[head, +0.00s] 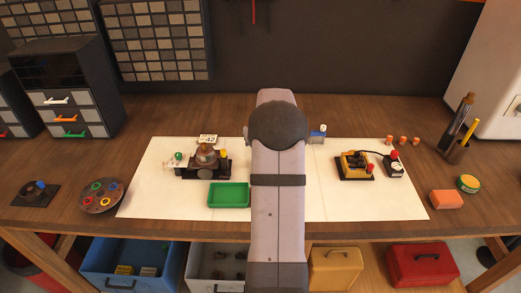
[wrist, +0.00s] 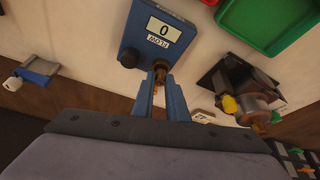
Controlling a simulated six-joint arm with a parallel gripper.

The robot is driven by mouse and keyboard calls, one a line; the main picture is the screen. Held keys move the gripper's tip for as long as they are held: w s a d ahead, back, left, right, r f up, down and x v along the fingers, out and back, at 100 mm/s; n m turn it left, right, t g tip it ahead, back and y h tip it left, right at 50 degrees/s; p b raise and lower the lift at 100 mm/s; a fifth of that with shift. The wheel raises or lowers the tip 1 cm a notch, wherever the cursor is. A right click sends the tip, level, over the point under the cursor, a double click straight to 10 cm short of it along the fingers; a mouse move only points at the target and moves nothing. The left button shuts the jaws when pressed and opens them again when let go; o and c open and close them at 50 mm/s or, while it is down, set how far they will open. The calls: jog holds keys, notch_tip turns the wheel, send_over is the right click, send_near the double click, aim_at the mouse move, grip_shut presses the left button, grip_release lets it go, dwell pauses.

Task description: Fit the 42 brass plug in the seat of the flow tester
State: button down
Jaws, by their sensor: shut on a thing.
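In the wrist view the two blue fingers of my gripper (wrist: 160,88) are shut on a small brass plug (wrist: 159,68); only part of it shows between the fingertips. The flow tester (wrist: 146,50), a blue box with a "FLOW" label, a display reading 0 and a black knob, lies just beyond. The plug is right at the tester's near edge, beside the knob. I cannot tell whether it is in the seat or above it; the seat is hidden by the fingers and plug. In the head view my arm hides the tester, plug and gripper.
A black fixture with a metal dome and yellow knob (head: 205,160) stands left of my arm, a "42" card (head: 208,139) behind it. A green tray (head: 229,206) lies in front. A yellow device (head: 355,165) stands right. A blue-and-white holder (wrist: 38,72) shows left in the wrist view.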

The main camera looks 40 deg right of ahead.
jog(key=shift+f+b, duration=0.35)
jog(key=shift+f, duration=0.2)
jog(key=c, duration=1.3)
grip_release()
jog(key=shift+r, duration=0.1)
jog(key=shift+d+r+p, duration=0.1)
jog(key=shift+r+p, duration=0.45)
jog(key=shift+r, duration=0.05)
notch_tip(320, 180, up, 7)
jog(key=p, duration=0.4)
jog(key=shift+f+p, duration=0.15)
jog(key=shift+p, duration=0.2)
